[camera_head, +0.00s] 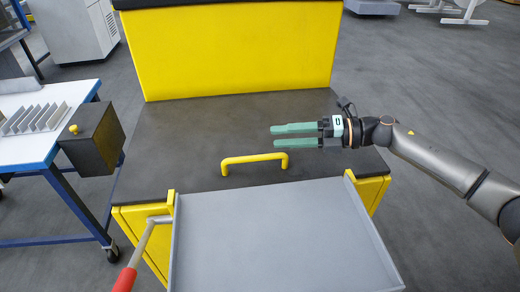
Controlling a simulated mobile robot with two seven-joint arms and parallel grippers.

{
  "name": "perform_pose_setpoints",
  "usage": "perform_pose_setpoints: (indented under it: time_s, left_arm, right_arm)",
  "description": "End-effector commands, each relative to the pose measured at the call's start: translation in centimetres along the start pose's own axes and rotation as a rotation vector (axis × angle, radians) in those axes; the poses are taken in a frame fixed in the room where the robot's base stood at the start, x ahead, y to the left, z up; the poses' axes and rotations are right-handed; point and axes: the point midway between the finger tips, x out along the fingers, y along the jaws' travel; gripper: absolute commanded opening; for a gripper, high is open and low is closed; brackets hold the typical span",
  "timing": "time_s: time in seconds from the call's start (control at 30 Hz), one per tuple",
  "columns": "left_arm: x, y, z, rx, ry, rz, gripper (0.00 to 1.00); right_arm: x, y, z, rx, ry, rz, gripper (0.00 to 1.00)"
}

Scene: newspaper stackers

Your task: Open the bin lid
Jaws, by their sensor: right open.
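The bin lid (190,142) is a flat dark grey panel in the middle of the head view, lying level in front of an upright yellow panel. A yellow bar handle (254,160) stands near its front edge. My right gripper (281,137) reaches in from the right over the lid, its two green fingers open, parallel and pointing left. The fingers are empty and appear just behind the handle in the picture; their height above the lid is hard to tell. My left gripper is not in view.
A grey tray (280,240) juts out in front of the lid. A red-handled lever (128,276) is at its left. A dark box with a yellow button (92,140) stands left of the lid, beside a white table (40,150). Open floor lies at the right.

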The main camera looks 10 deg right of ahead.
Motion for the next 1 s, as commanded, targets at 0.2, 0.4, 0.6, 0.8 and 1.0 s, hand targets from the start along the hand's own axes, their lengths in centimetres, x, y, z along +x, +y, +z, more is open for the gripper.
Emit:
perform_pose_setpoints:
  time_s: [0.2,0.4,0.6,0.8,1.0]
  left_arm:
    - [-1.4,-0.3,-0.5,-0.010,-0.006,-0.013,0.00]
    - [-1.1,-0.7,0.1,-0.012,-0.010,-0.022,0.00]
    - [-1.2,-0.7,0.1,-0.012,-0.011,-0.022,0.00]
    - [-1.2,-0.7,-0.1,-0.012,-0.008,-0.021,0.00]
    - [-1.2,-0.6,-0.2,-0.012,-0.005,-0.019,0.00]
  right_arm:
    - [0.7,-3.0,-0.9,0.578,-0.065,-0.031,0.50]
    - [0.9,-5.2,-1.6,0.801,-0.099,-0.041,0.50]
    - [2.6,-5.5,-1.5,0.830,-0.101,-0.040,0.50]
    - [5.8,-5.7,-1.3,0.827,-0.100,-0.041,0.50]
    - [8.0,-5.9,-1.1,0.825,-0.101,-0.042,0.50]
